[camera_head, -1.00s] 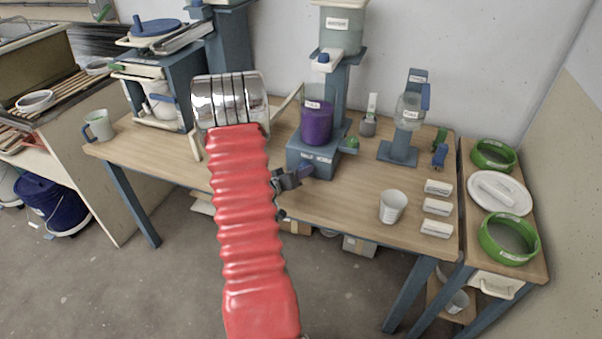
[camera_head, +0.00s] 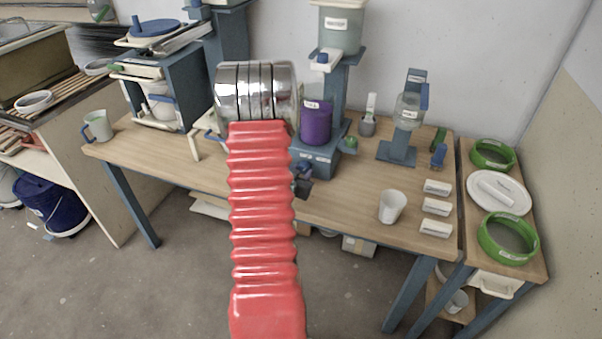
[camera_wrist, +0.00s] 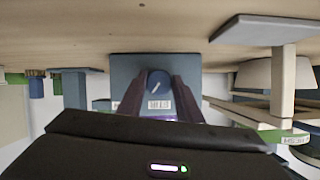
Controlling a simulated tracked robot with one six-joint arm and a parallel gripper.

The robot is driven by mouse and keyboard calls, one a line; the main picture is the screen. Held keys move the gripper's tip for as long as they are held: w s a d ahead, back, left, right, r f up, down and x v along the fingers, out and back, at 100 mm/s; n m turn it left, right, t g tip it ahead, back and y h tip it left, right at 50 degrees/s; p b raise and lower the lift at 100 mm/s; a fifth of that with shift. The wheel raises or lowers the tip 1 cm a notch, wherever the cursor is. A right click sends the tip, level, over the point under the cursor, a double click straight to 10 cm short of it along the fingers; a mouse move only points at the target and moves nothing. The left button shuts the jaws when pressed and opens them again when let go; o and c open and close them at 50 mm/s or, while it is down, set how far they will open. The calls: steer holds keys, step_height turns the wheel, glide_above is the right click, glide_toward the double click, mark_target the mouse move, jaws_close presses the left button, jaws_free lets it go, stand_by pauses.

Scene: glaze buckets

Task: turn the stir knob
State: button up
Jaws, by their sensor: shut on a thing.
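The stir knob (camera_wrist: 158,82) is a small blue round knob with a white pointer line, on the front of the blue-grey stirrer base (camera_head: 316,160). In the wrist view, which is upside down, my gripper (camera_wrist: 158,92) has one dark finger on each side of the knob and is shut on it. The pointer line is tilted from upright. In the head view my gripper (camera_head: 303,183) is small and dark at the base's front, partly behind my red arm; the knob is hard to make out there. A purple labelled bucket (camera_head: 316,122) stands on the base.
A hopper (camera_head: 340,32) is mounted above the bucket. A green knob (camera_head: 351,143) sits at the base's right. A white cup (camera_head: 392,206) and several white blocks (camera_head: 437,207) stand to the right on the wooden table (camera_head: 350,195). The table between base and cup is clear.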

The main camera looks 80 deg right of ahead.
steer(key=m+t, duration=0.2)
steer(key=m, duration=0.1)
steer(key=shift+s+a+f+m+t+h, duration=0.1)
steer(key=shift+s+f+m+t+h, duration=0.1)
steer(key=shift+m+t+h, duration=0.1)
steer(key=m+t+h, duration=0.1)
steer(key=m+t, duration=0.1)
steer(key=m, duration=0.2)
steer(key=shift+s+f, duration=0.1)
stand_by(0.3)
stand_by(0.4)
steer(key=o, duration=1)
steer(key=shift+o, duration=0.2)
